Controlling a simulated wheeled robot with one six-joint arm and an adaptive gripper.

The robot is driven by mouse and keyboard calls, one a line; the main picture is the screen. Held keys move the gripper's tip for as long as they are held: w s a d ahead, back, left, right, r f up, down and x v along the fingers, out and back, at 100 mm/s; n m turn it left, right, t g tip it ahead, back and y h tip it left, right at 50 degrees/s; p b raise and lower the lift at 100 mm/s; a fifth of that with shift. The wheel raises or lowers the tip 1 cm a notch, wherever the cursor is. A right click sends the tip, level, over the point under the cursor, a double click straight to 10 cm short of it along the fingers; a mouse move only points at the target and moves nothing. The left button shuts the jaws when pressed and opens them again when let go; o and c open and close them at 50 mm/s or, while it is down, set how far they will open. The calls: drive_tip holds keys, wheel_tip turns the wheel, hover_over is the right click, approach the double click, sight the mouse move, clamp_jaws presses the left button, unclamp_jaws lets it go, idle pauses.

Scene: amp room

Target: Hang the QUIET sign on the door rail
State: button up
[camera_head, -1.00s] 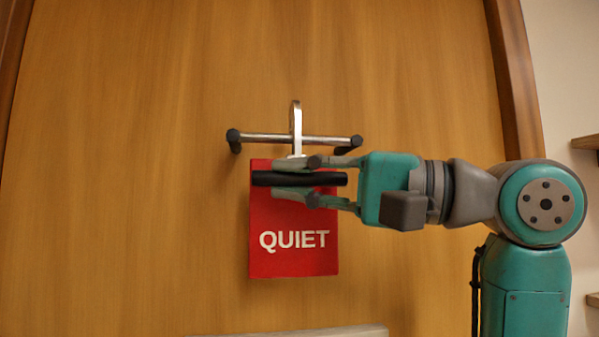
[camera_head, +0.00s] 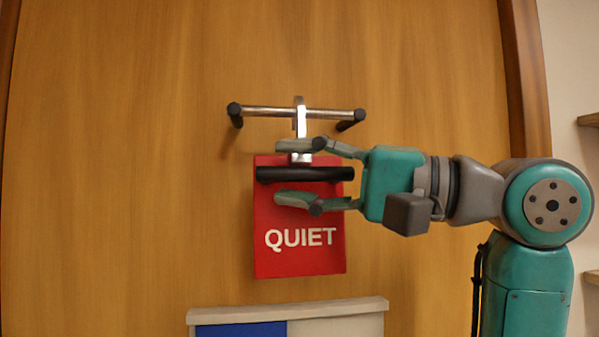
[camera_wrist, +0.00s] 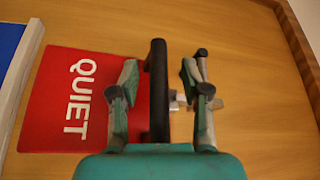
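The red QUIET sign (camera_head: 300,257) hangs upright against the door, just below the door rail (camera_head: 265,111). A black grip bar (camera_head: 305,174) crosses the sign's upper part. A silver hook (camera_head: 300,120) rises from the sign to the rail, its top at and slightly above the bar, apparently over it; the exact contact is too small to tell. My gripper (camera_head: 280,172) is open, one finger above and one below the grip bar, both apart from it. The wrist view shows the sign (camera_wrist: 62,105) and the grip bar (camera_wrist: 159,90) between the spread fingers.
The wooden door (camera_head: 110,180) fills the background, with free room left of the sign. A pale-framed panel with blue in it (camera_head: 240,330) stands below the sign. Shelf edges (camera_head: 590,120) show at the right, beyond the door frame (camera_head: 522,70).

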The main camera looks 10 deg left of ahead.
drive_tip(key=shift+d, duration=0.1)
drive_tip(key=v, duration=1.1)
drive_tip(key=shift+d, duration=0.4)
